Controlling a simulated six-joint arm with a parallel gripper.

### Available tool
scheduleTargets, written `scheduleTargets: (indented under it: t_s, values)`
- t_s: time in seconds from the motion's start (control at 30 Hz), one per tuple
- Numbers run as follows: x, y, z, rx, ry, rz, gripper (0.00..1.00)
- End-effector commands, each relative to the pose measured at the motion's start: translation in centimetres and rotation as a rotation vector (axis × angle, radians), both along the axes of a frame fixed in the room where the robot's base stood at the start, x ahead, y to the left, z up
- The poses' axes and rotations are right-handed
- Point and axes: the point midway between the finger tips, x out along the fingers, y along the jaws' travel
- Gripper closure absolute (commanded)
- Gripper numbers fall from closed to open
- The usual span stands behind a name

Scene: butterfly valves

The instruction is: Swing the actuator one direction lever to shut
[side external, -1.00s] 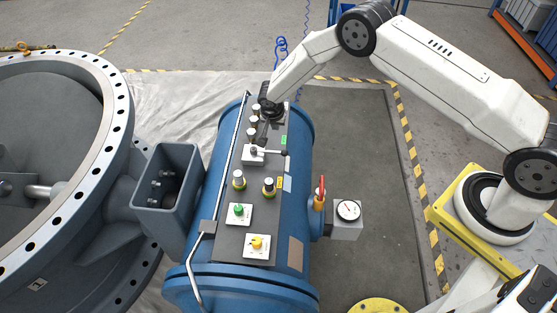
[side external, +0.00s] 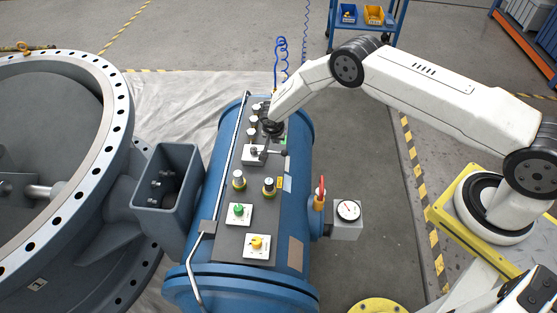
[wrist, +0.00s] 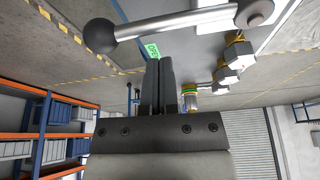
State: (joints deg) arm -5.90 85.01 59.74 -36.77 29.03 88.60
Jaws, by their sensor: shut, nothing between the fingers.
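The direction lever (side external: 273,152) sits on a white square plate (side external: 250,160) on the dark panel of the blue actuator cylinder. Its arm points to the right in the side view. In the wrist view the lever (wrist: 175,24) is a metal bar with a black ball knob (wrist: 100,35) at the left and a round pivot at the right. My gripper (side external: 266,148) is low over the panel close beside the lever. In the wrist view my gripper (wrist: 160,64) has its fingers together and empty, below the bar. A green OPEN label (wrist: 152,51) shows behind the fingertips. Whether they touch the lever is unclear.
Green (side external: 238,211) and yellow (side external: 257,243) knobs and several indicators stand on the panel. A bent pipe (side external: 190,270) runs along its left edge. A red-handled valve (side external: 321,190) and gauge (side external: 348,210) are at the right. The large flanged valve (side external: 105,130) stands left.

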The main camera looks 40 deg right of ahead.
Motion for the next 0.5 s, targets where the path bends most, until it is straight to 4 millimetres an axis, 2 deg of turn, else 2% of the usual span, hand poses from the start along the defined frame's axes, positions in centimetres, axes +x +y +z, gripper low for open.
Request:
scheduleTargets:
  t_s: [0.2,0.5]
  values:
    - [-1.0,1.3,-0.3,0.000,0.000,0.001,1.00]
    - [-1.3,1.6,-0.4,0.000,-0.001,0.001,1.00]
